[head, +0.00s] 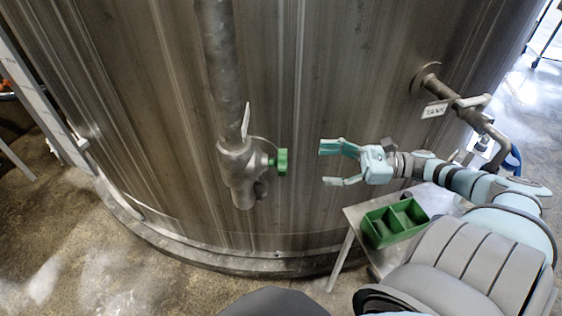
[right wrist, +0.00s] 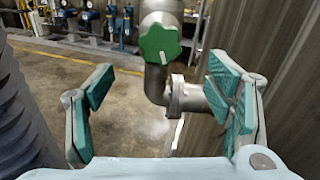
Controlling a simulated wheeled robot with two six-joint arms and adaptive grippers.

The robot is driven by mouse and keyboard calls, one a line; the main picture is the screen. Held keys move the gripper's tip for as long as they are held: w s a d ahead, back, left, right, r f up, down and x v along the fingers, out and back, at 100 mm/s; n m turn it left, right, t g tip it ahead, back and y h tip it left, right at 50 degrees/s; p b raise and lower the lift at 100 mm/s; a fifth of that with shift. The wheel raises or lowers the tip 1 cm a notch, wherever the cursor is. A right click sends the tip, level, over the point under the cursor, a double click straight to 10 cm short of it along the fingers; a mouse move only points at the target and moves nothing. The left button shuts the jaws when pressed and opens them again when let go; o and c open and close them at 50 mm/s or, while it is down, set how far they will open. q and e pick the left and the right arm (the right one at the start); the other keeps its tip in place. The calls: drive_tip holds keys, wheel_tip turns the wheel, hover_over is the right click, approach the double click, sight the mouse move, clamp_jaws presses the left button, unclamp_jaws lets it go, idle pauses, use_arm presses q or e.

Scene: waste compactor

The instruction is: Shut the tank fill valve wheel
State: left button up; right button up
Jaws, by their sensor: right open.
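The green valve wheel (head: 282,162) sits on the right side of a grey metal valve body (head: 240,168) on a vertical pipe in front of the tank. In the right wrist view the wheel (right wrist: 160,43) faces me, lobed with a pale mark, above and between the fingers. My right gripper (head: 330,164) is open and empty, to the right of the wheel with a gap between them. Its teal finger pads also show in the right wrist view (right wrist: 163,98), apart from the wheel. My left gripper is not in view.
The large steel tank (head: 150,110) fills the background. A small stand (head: 352,214) with a green divided tray (head: 372,238) is below my right arm. A pipe labelled TANK (head: 434,110) juts out at the right. Open space lies between gripper and wheel.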

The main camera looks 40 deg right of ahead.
sight(281, 163)
drive_tip(key=b+x, duration=0.2)
drive_tip(key=x, duration=0.8)
drive_tip(key=shift+w+a+f+b, duration=0.15)
drive_tip(key=shift+w+a+b, duration=0.05)
drive_tip(key=shift+w+b, duration=0.1)
drive_tip(key=shift+w+a, duration=0.3)
drive_tip(key=shift+a, duration=0.1)
drive_tip(key=c, duration=1.2)
